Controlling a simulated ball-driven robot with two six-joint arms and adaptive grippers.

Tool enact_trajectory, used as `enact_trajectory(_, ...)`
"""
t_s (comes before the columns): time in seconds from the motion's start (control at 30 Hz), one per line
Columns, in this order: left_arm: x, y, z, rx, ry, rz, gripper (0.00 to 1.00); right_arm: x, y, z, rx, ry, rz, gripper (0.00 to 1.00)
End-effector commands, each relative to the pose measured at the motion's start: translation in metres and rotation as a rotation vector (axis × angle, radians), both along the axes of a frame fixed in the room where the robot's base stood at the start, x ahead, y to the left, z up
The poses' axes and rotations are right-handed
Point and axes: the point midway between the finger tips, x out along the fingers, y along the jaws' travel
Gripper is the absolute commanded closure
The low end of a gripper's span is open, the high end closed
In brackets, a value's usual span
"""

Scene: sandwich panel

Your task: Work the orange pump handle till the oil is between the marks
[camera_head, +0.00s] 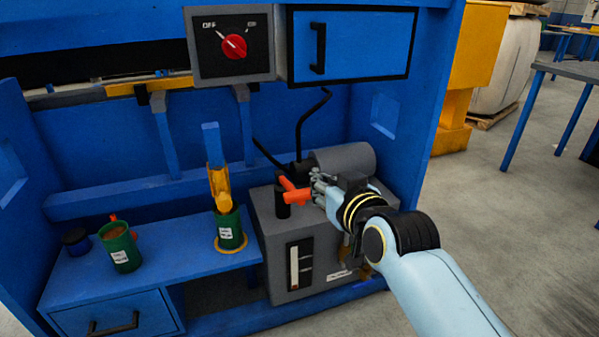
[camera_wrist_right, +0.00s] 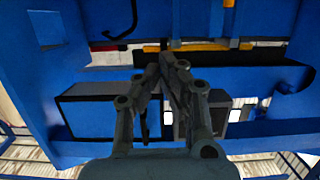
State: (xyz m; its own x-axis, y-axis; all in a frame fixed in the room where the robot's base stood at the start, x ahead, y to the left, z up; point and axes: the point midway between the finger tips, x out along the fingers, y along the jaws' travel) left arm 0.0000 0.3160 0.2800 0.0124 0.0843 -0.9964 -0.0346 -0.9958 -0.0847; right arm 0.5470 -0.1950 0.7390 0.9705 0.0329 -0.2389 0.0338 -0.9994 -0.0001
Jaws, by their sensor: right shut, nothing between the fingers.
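The orange pump handle (camera_head: 293,193) stands on top of the grey pump tank (camera_head: 262,235) beside a black cylinder. The oil gauge (camera_head: 294,268) is a pale upright strip in a dark frame on the tank's front, with marks at its right; the oil level is too small to read. My right gripper (camera_head: 315,187) is at the right end of the handle; I cannot tell whether it touches. In the right wrist view its fingers (camera_wrist_right: 172,64) are together with nothing between them. I cannot pick out the handle there. My left gripper is out of view.
A grey motor cylinder (camera_head: 343,161) lies behind the handle, close to the gripper. Green cans (camera_head: 121,249) stand on the blue shelf at left. A red knob panel (camera_head: 233,46) and a blue cabinet (camera_head: 364,45) hang above. Open floor lies at right.

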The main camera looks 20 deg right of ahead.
Motion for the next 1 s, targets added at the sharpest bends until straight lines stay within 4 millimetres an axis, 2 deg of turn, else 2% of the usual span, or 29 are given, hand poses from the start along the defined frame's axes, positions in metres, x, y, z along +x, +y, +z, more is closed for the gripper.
enact_trajectory(0.37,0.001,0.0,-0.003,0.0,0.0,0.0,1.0,0.004,0.0,-0.004,-0.001,0.002,0.0,1.0)
enact_trajectory(0.57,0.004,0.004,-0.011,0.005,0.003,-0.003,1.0,0.033,0.001,-0.012,-0.002,0.001,0.0,1.0)
enact_trajectory(0.87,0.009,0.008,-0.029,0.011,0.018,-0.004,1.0,0.096,0.003,-0.03,-0.001,0.002,0.001,1.0)
enact_trajectory(1.0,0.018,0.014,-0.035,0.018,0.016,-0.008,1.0,0.096,0.003,-0.055,0.0,0.009,0.0,1.0)
